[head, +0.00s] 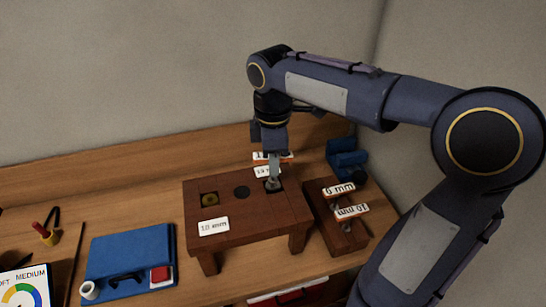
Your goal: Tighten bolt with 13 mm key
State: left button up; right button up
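A reddish-brown wooden stand (245,222) on the workbench has a row of fittings in its top. A brassy bolt-like piece (210,199) sits in a square recess at the left, a dark round spot (241,192) is in the middle, and a dark recess (272,186) is at the right. My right gripper (273,180) points straight down at the right recess, with its tips at or just above it. A grey piece shows at the tips, but I cannot tell a key from the fingers. No 13 mm key is clearly visible. My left gripper is out of view.
A white "10 mm" label (213,226) is on the stand. Partly hidden labels (266,171) lie behind it. A wooden rack (341,232) with a "6 mm" label (339,189) stands close at the right. A blue organizer (128,262) is at the left.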

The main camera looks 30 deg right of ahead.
jog(key=c, duration=0.4)
jog(key=shift+c, duration=0.2)
